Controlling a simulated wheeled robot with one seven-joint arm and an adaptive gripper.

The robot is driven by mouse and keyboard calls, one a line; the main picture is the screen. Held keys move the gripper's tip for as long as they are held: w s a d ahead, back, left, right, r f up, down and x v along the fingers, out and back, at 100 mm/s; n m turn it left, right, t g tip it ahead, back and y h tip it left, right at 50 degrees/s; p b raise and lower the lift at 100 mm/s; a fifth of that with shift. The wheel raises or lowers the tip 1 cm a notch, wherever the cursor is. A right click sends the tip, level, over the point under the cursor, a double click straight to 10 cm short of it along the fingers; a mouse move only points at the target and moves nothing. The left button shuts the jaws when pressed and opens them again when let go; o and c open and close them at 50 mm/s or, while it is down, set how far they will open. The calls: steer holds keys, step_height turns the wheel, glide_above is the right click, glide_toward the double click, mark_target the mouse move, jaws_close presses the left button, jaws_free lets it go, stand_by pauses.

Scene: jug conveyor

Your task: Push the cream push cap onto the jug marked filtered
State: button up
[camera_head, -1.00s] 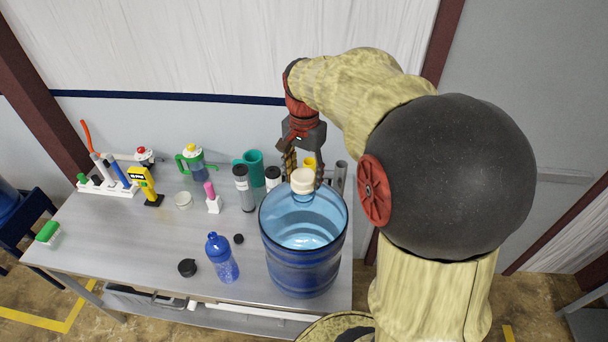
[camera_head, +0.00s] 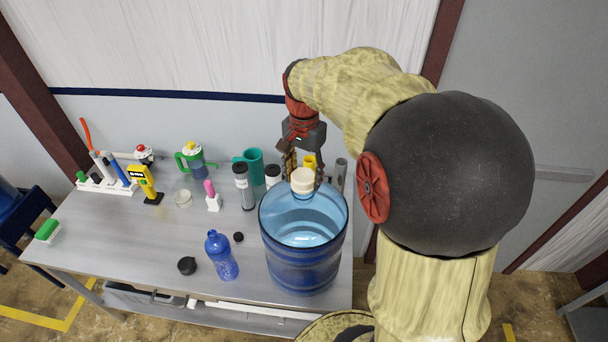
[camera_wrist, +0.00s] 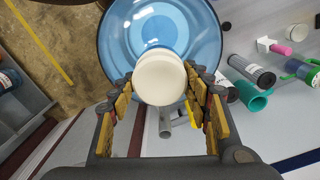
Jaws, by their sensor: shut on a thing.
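The big clear blue jug (camera_head: 303,258) stands upright at the table's right front corner. It also fills the top of the wrist view (camera_wrist: 115,45). No marking on it is readable. The cream push cap (camera_head: 302,180) is over the jug's neck at its top. It shows as a round, pale disc in the wrist view (camera_wrist: 160,78). My gripper (camera_head: 304,172) comes from behind the jug, and its two padded fingers (camera_wrist: 160,88) are shut on the cap from both sides. The cap hides the neck, so I cannot tell how far it is seated.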

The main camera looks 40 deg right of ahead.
steer(key=shift+f, duration=0.4)
steer(key=shift+c, duration=0.4)
steer(key=o, duration=0.9)
steer(key=shift+o, duration=0.3)
steer(key=o, duration=0.5)
steer(key=shift+r, duration=0.15)
steer(key=shift+r+p, duration=2.55)
steer(key=shift+r, duration=1.45)
